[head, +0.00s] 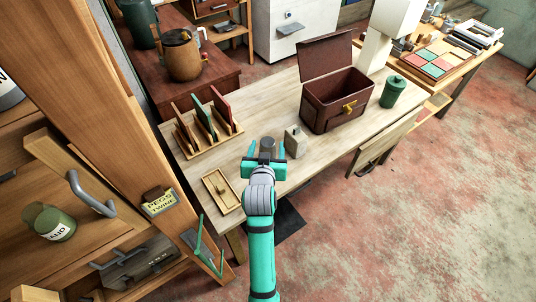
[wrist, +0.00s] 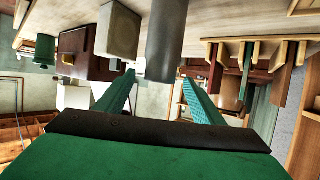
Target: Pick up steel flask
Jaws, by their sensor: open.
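The steel flask is a plain grey cylinder (head: 268,144) standing on the pale wooden table (head: 250,153), just beyond my gripper (head: 267,151). In the wrist view, which is upside down, the flask (wrist: 165,40) hangs from the top edge. My gripper (wrist: 158,79) is open there, with its two green fingers spread toward either side of the flask's top end. Nothing is held. I cannot tell whether a finger touches the flask. In the head view my gripper hides the flask's lower part.
A beige square canister (head: 297,142) stands close right of the flask. A wooden rack (head: 207,134) with upright boards is at left, and a small wooden tray (head: 222,191) lies nearer. A brown case (head: 335,100) and green jar (head: 392,91) stand at right. A shelf post (head: 120,120) rises left.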

